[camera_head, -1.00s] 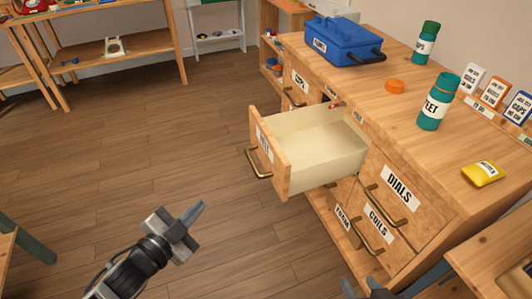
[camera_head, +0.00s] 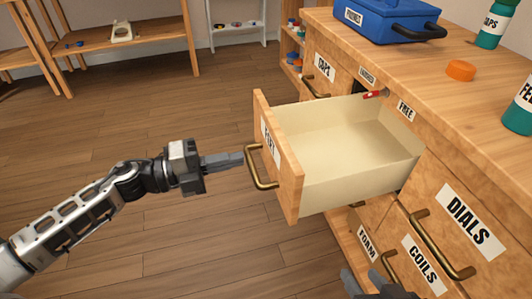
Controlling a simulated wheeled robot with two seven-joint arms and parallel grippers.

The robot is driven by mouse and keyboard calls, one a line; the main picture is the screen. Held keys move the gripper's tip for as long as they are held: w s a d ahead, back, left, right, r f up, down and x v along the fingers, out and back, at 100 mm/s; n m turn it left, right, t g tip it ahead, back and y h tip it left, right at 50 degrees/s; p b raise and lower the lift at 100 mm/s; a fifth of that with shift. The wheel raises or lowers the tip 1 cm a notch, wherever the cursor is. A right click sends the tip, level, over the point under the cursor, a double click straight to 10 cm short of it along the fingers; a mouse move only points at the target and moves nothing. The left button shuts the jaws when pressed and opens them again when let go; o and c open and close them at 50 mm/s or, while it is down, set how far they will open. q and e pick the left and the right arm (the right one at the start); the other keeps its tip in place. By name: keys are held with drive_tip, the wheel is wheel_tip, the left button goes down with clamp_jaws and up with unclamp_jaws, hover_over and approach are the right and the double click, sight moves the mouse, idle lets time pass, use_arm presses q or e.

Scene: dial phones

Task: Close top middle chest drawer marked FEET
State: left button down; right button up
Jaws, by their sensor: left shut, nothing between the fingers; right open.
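The top middle drawer (camera_head: 338,140) of the wooden chest is pulled well out and looks empty inside. Its front panel (camera_head: 277,150) carries a label seen at a steep angle and hard to read, and a brass handle (camera_head: 259,168). My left gripper (camera_head: 238,158) is shut, with its fingertips right beside the handle on the outer side of the front; I cannot tell if they touch. My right gripper (camera_head: 369,284) is open at the bottom edge, partly cut off, below the drawer and in front of the lower drawers.
Drawers marked DIALS (camera_head: 471,222), COILS (camera_head: 421,262) and CAPS (camera_head: 324,67) are around the open one. On the chest top stand a blue toolbox (camera_head: 385,20), an orange cap (camera_head: 461,70) and a teal bottle (camera_head: 520,112). The floor left of the drawer is free.

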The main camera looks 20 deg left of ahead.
sight(281, 150)
use_arm(q)
drive_tip(key=x, duration=0.7)
drive_tip(key=shift+w+d, duration=0.2)
